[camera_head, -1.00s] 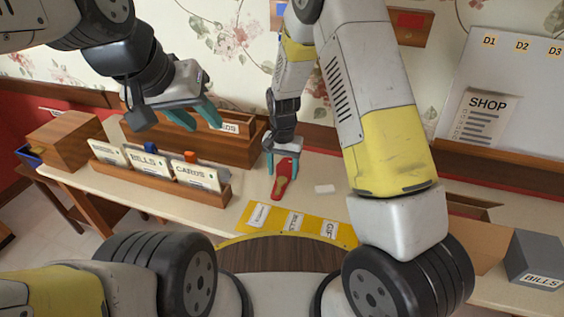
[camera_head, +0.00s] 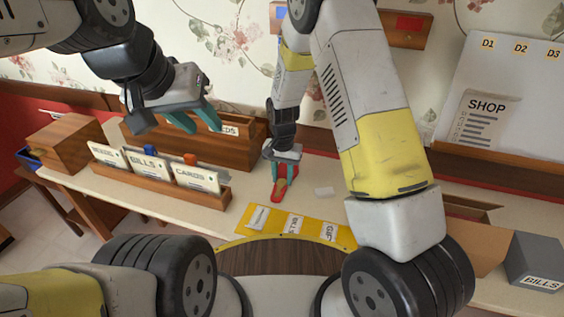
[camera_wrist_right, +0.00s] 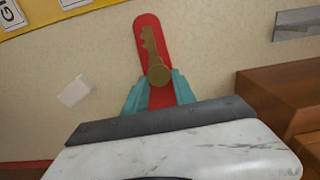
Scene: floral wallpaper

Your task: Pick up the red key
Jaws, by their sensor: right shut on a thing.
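The red key is a red tag with a brass key shape on it. In the head view the red key (camera_head: 280,189) is at the table's middle, partly hidden by my right gripper (camera_head: 284,177). In the right wrist view the red key (camera_wrist_right: 152,35) points away from the gripper. The teal fingers of my right gripper (camera_wrist_right: 160,95) are shut on its near end, one on each side. I cannot tell if the key is clear of the table. My left gripper (camera_head: 196,122) is open and empty, above the wooden card holders at the left.
A yellow strip with labels (camera_head: 270,213) lies in front of the key. A small white card (camera_head: 324,191) lies to its right. A wooden rack of cards (camera_head: 160,180) stands at the left. A grey BILLS box (camera_head: 535,255) stands at the far right.

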